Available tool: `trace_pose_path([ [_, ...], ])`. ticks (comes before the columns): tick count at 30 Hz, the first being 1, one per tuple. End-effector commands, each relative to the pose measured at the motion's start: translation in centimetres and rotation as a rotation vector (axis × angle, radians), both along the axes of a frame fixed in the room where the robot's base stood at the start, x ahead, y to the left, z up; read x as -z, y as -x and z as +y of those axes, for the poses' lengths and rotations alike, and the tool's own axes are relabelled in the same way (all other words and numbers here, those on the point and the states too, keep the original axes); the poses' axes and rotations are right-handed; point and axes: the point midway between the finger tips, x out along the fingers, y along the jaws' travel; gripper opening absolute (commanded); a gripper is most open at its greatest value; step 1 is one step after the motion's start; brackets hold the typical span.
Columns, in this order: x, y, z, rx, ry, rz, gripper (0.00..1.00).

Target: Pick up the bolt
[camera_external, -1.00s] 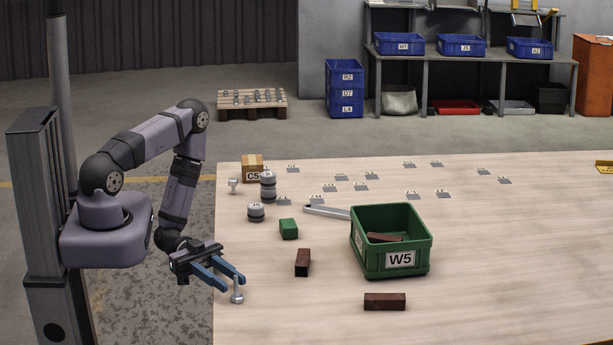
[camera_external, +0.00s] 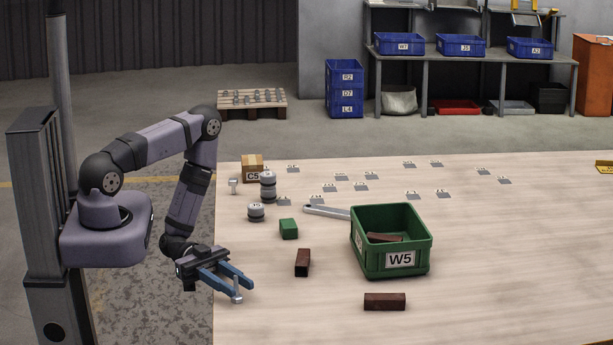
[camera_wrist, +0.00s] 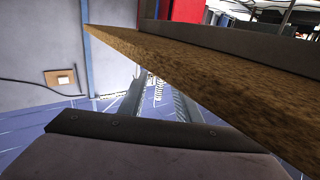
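A grey metal bolt (camera_external: 238,283) stands upright at the table's near left edge in the external view. My gripper (camera_external: 244,290) is low over that edge with its two blue fingers apart, around or right beside the bolt. The near finger overlaps the bolt in the picture, and I cannot tell if they touch. The wrist view shows both fingers spread (camera_wrist: 157,88), partly hidden by the brown board-like edge; the bolt is not clear there. A second small bolt-like piece (camera_external: 233,186) stands farther back on the left.
The table (camera_external: 500,250) holds a green W5 bin (camera_external: 390,272), dark red blocks (camera_external: 303,262) (camera_external: 385,302), a green block (camera_external: 288,228), a wrench (camera_external: 326,211), grey round weights (camera_external: 256,211) and a C5 box (camera_external: 252,168). The right side is mostly clear.

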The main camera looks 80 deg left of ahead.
Motion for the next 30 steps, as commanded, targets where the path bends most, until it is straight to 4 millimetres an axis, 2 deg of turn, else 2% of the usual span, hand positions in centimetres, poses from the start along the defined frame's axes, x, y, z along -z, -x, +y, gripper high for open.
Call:
trace_pose_path([
  [12, -0.4, -2.2, -3.1, 0.005, 0.0, 0.0, 0.3],
  [25, -0.4, -2.7, -3.6, 0.0, -0.001, -0.001, 0.3],
  [26, -0.4, -2.7, -3.6, 0.0, -0.001, -0.001, 0.26],
  [29, -0.4, -2.7, -3.6, 0.0, 0.0, 0.0, 0.02],
  [30, -0.4, -2.7, -3.6, 0.0, 0.0, 0.0, 0.0],
])
